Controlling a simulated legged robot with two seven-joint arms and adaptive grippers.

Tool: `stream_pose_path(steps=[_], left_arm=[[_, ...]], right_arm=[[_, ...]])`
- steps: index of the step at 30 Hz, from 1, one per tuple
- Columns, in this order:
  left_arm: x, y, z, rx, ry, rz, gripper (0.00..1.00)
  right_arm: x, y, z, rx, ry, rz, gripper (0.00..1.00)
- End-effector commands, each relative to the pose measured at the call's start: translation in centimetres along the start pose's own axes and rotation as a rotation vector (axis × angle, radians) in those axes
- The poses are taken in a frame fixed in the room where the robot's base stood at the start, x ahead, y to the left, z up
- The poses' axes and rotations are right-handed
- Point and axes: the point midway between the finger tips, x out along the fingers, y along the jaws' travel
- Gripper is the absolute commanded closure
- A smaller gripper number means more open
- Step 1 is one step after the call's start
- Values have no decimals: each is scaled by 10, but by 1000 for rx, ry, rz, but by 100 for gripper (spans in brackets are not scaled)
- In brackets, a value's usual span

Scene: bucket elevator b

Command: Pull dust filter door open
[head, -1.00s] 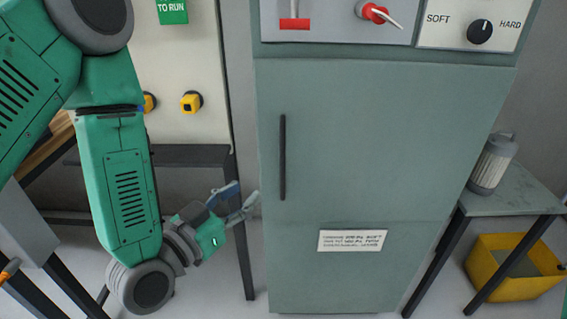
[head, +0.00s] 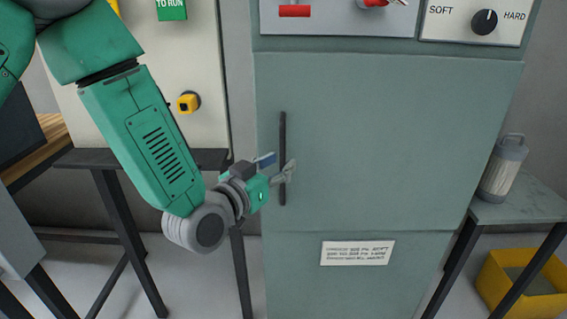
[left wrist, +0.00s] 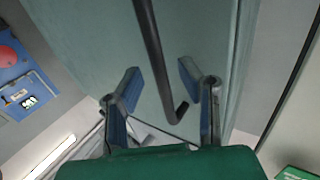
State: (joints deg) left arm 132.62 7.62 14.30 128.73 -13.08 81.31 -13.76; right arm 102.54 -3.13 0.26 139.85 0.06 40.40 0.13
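The dust filter door (head: 390,140) is the grey-green front of a tall cabinet and looks closed. Its dark vertical bar handle (head: 283,130) is near the door's left edge. My left gripper (head: 277,170) is at the lower half of the handle, coming in from the left. In the left wrist view the gripper (left wrist: 160,90) is open, its two blue-padded fingers apart. The handle (left wrist: 152,45) runs between them, its bent lower end near the right finger. I cannot tell whether a finger touches it. My right gripper is in neither current view.
Above the door is a panel with a red switch and a SOFT/HARD knob (head: 484,21). A side table with a grey canister (head: 503,168) and a yellow bin (head: 515,285) stand at the right. A dark table (head: 140,158) is behind my left arm.

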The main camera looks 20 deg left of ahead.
Motion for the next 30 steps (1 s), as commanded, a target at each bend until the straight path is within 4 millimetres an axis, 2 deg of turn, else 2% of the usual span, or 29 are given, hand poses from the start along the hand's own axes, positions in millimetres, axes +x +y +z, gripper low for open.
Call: stream_pose_path(steps=[6, 14, 15, 18, 30], left_arm=[[17, 0, 0, 1, -1, 0, 67], [18, 0, 0, 1, -1, 0, 67], [18, 0, 0, 1, -1, 0, 71], [18, 0, 0, 1, -1, 0, 100], [16, 4, 1, 1, -3, -9, 100]], right_arm=[[2, 0, 0, 0, 0, 0, 100], [2, 0, 0, 0, 0, 0, 100], [2, 0, 0, 0, 0, 0, 100], [2, 0, 0, 0, 0, 0, 100], [1, 0, 0, 0, 0, 0, 100]])
